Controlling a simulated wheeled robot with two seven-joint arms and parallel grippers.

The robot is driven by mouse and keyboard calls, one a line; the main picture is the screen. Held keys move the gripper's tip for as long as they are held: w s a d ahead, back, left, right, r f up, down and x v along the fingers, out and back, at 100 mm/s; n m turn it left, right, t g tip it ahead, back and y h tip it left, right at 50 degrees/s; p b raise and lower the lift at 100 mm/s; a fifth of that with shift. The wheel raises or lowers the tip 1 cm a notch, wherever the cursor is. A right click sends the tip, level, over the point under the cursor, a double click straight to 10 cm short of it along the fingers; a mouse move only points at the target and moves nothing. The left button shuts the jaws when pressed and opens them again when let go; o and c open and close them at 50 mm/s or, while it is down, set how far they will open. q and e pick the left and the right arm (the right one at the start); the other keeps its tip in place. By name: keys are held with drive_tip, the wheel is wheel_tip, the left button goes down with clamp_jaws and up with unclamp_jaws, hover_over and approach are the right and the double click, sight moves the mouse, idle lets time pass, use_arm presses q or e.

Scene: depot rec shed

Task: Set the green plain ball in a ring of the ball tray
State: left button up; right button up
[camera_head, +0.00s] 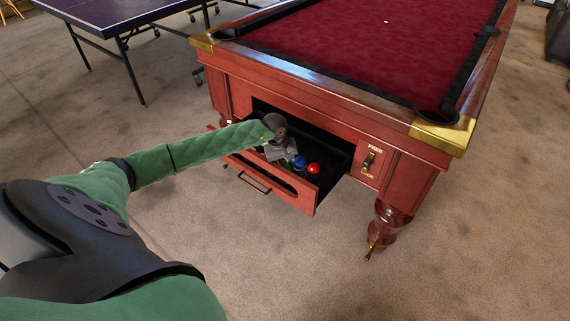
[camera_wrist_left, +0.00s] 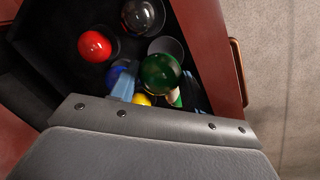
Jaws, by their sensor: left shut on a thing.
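My left gripper (camera_wrist_left: 157,84) is shut on the green plain ball (camera_wrist_left: 160,70) and holds it over the open drawer of the pool table. In the head view the gripper (camera_head: 286,156) is inside the drawer and I cannot make out the green ball. The black ball tray (camera_wrist_left: 62,22) lies in the drawer. A grey ring (camera_wrist_left: 168,45) shows partly behind the green ball and looks empty. The red ball (camera_wrist_left: 95,46) and a dark ball (camera_wrist_left: 143,16) sit in the tray. My right gripper is out of view.
A blue ball (camera_wrist_left: 119,70), a yellow ball (camera_wrist_left: 141,99) and a green-and-cream ball (camera_wrist_left: 175,97) are partly hidden by the fingers and green ball. The drawer's wooden front (camera_head: 266,184) and the pool table (camera_head: 378,120) above bound the space. Carpet in front is clear.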

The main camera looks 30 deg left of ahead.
sight(284, 162)
use_arm(q)
drive_tip(key=shift+f, duration=0.3)
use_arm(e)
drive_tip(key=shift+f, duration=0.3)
use_arm(q)
drive_tip(key=o, duration=1.1)
drive_tip(key=shift+a+r+b, duration=0.1)
drive_tip(key=shift+r+b, duration=0.2)
drive_tip(key=shift+r, duration=0.1)
drive_tip(key=r, duration=0.5)
drive_tip(key=shift+s+a+r+b, duration=0.15)
drive_tip(key=shift+s+a+b, duration=0.2)
drive_tip(key=shift+s+b, duration=0.05)
drive_tip(key=shift+s+a+r, duration=0.1)
drive_tip(key=shift+r, duration=0.7)
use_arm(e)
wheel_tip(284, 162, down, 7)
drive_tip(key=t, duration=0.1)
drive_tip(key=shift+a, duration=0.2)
